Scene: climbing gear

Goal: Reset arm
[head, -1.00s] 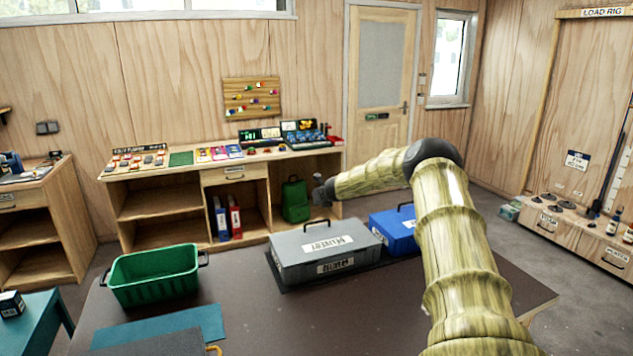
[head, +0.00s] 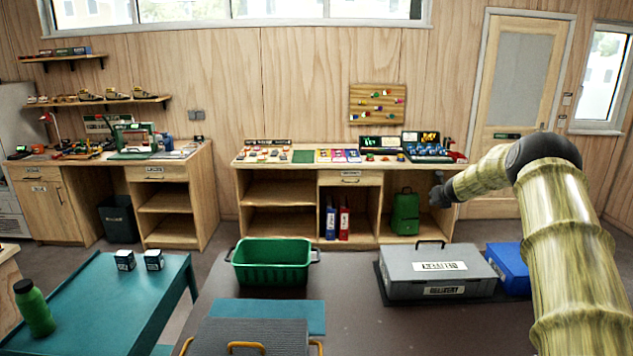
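My arm reaches in from the right side of the head view, with a pale, wood-like ringed surface and a dark elbow. My gripper (head: 439,192) is at the arm's far end, small and dark, in front of the back bench and above the grey case. It is too small to tell whether its fingers are open or shut. No held object can be made out.
A grey case (head: 437,274), a blue case (head: 507,266) and an empty-looking green crate (head: 271,263) stand on the dark table. A teal table (head: 99,296) with a green bottle (head: 34,308) and two small boxes is at left. The back bench (head: 282,180) holds climbing gear.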

